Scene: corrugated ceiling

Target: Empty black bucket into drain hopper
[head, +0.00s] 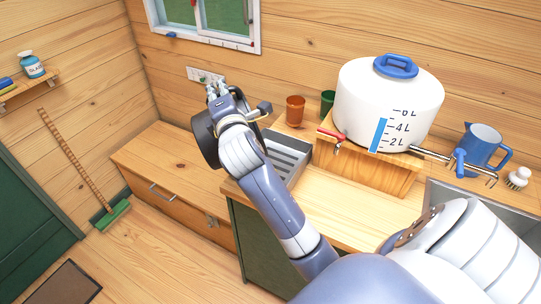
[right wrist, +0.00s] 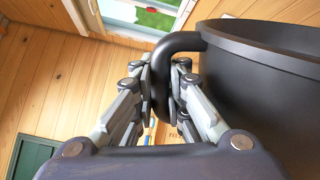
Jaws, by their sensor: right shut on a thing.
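The black bucket (head: 203,142) is in my right gripper (head: 217,92), to the left of the counter in the head view. My wrist covers much of it there, so I cannot tell its tilt or contents. In the right wrist view my right gripper (right wrist: 162,95) is shut on the bucket's curved side handle, and the bucket's dark wall and rim (right wrist: 265,85) fill the right side. The drain hopper, seemingly the grey slatted box (head: 288,158), sits at the counter's left end, right of the bucket and partly behind my arm. My left gripper is not in view.
A white tank (head: 388,105) with a blue lid stands on a wooden block. An orange cup (head: 295,110), a green cup (head: 327,102) and a blue jug (head: 482,148) stand on the counter. A low wooden bench (head: 165,180) lies left of the counter.

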